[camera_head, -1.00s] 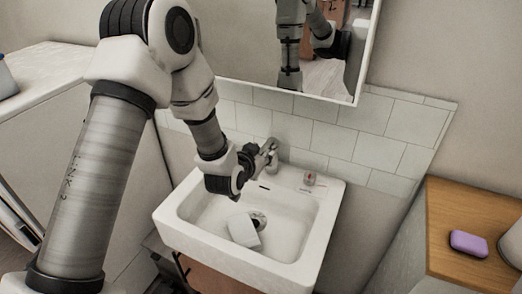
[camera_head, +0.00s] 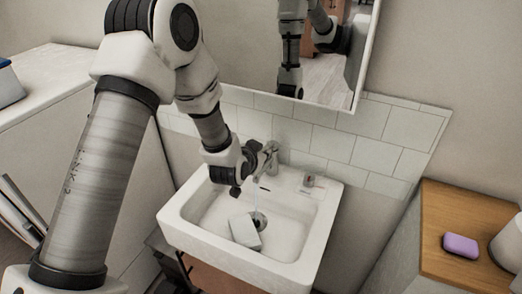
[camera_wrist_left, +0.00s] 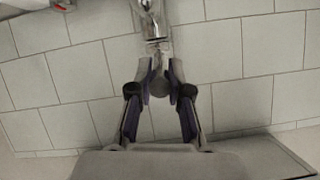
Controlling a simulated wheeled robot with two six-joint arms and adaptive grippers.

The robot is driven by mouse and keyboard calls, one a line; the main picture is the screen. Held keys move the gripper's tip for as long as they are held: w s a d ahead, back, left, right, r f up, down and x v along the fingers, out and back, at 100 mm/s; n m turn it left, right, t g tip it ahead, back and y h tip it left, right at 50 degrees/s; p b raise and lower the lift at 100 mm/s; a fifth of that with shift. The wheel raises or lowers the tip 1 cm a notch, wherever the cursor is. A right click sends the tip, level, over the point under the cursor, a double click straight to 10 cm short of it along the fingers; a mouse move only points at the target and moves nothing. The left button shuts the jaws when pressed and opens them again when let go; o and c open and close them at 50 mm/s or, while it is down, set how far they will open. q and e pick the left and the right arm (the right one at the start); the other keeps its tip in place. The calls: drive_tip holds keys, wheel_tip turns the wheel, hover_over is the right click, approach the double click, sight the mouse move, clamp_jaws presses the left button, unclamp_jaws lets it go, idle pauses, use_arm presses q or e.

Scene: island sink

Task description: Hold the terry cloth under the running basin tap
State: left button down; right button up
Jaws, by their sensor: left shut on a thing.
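The basin tap (camera_head: 270,158) stands at the back of the white sink (camera_head: 180,222). My left gripper (camera_head: 262,150) is at the tap's top, its fingers shut on the tap handle. The handle shows between the fingertips in the left wrist view (camera_wrist_left: 159,86). A thin pale stream of water (camera_head: 256,195) falls below the tap toward the drain. A pale grey-white folded piece, which looks like the terry cloth (camera_head: 244,231), lies on the basin floor beside the drain, apart from my gripper. My right gripper is not in view.
A small clear item with red (camera_head: 313,182) sits on the sink's back right rim. A purple soap bar (camera_head: 461,246) lies on the wooden counter (camera_head: 440,210) at right. A mirror (camera_head: 300,60) hangs above the tiles. A white surface (camera_head: 60,80) stands at left.

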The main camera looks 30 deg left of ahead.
use_arm(q)
drive_tip(key=c, duration=1.1)
unclamp_jaws()
drive_tip(key=shift+w+f, duration=0.1)
